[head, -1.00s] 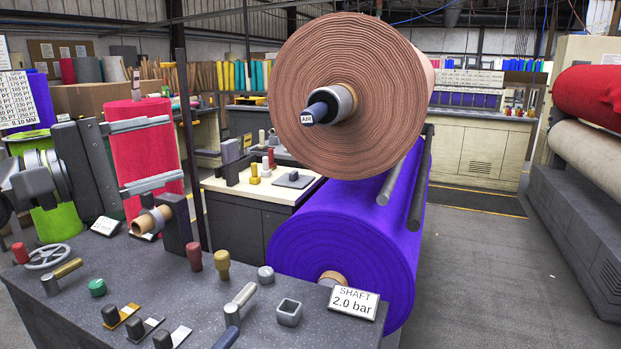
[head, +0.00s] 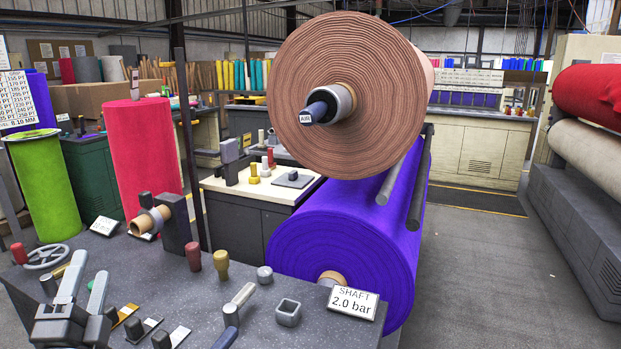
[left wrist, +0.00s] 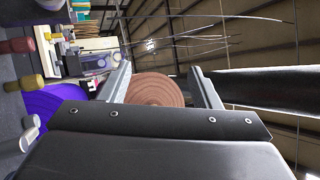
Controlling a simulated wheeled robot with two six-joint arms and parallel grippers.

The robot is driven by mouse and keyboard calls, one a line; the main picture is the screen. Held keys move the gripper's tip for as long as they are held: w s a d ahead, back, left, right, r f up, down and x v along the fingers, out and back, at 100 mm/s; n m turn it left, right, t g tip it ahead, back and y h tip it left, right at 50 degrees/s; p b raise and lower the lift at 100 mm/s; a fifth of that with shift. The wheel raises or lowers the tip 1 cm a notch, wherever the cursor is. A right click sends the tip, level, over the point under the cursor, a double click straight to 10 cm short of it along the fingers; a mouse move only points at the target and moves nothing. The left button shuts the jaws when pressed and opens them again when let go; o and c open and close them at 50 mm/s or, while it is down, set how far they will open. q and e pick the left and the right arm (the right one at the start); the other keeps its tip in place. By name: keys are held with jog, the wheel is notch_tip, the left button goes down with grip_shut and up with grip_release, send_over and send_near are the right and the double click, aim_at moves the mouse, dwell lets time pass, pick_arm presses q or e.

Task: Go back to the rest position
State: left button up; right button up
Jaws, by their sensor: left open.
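My left gripper (head: 89,266) is at the lower left of the head view, above the left part of the dark grey bench (head: 250,335). Its two pale fingers point upward in the picture and stand apart. In the left wrist view my left gripper (left wrist: 159,68) is open, with nothing between the fingertips. The big copper-brown roll (left wrist: 155,88) shows beyond the fingers there, at a distance. My right gripper is not in view.
The bench bears several knobs, a grey handwheel (head: 46,257), a cardboard core on a holder (head: 150,220) and a sign reading SHAFT 2.0 bar (head: 353,301). The copper-brown roll (head: 370,90) is above a purple roll (head: 350,240). Open floor (head: 480,280) lies at right.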

pick_arm(q)
jog(key=s+a+f+n+g+y, duration=0.1)
jog(key=s+f+n+g, duration=0.25)
jog(key=f, duration=0.45)
jog(key=s+a+f+n+g, duration=0.1)
jog(key=s+f+n+g, duration=0.2)
jog(key=f+n+g, duration=0.35)
jog(key=s+a+f+n+g+y, duration=0.1)
jog(key=s+f+n+g, duration=0.15)
jog(key=f, duration=0.75)
jog(key=s+d+f+n+g+h, duration=0.2)
jog(key=s+d+f+g, duration=0.15)
jog(key=s+f, duration=0.35)
jog(key=s+d+f+n+g+h, duration=0.25)
jog(key=s+f+g, duration=0.2)
jog(key=s, duration=0.55)
notch_tip(320, 180, down, 22)
jog(key=a+p, duration=0.1)
jog(key=p, duration=0.3)
jog(key=s+d+f+g+p, duration=0.1)
jog(key=s+f+g+p, duration=0.1)
jog(key=s+f, duration=0.9)
jog(key=s+p, duration=0.1)
jog(key=s, duration=0.2)
jog(key=shift+s, duration=0.35)
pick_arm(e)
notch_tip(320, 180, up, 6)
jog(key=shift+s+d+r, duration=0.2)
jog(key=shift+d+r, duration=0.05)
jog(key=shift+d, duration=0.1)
